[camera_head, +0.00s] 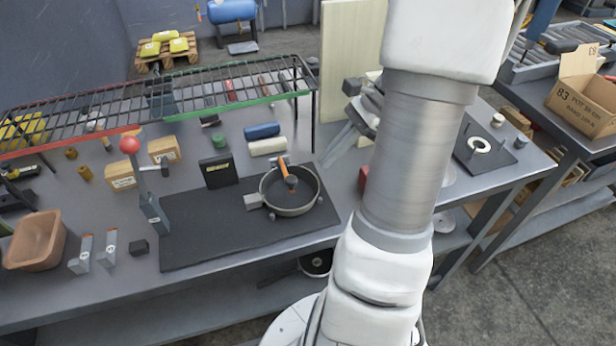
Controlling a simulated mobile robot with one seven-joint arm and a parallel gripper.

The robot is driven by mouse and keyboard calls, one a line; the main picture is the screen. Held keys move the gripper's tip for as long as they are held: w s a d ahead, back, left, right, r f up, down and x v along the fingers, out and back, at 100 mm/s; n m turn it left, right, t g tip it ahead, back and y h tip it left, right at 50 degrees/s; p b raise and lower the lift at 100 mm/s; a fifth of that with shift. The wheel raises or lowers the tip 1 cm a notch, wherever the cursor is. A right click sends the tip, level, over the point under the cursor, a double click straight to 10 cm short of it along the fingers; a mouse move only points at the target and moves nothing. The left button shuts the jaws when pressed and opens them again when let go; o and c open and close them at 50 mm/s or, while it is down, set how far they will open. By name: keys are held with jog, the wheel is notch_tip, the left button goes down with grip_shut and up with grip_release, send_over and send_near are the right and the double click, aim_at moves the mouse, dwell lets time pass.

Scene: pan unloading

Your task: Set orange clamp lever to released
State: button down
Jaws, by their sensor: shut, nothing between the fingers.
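The orange clamp lever (283,165) rises from the middle of a round grey pan-like fixture (314,202) on a black mat. It stands roughly upright, tilted a little, with a dark lower end over the pan's inside. Whether it is clamped or released I cannot tell. My gripper (331,156) is shut and empty, to the right of and behind the pan, apart from the lever. My own arm partly hides the gripper.
A wire rack (200,95) spans the back of the bench. A red-knobbed lever post (152,212) stands at the mat's left. A black box (218,171) is behind the pan, near blue and white rolls. The mat's front middle (215,240) is clear.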

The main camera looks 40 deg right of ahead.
aim_at(285, 171)
jog(key=b+x, duration=0.1)
jog(key=x, duration=0.8)
jog(key=shift+w+a+f, duration=0.1)
jog(key=shift+a+f, duration=0.15)
jog(key=shift+f, duration=0.05)
jog(key=shift+r, duration=0.1)
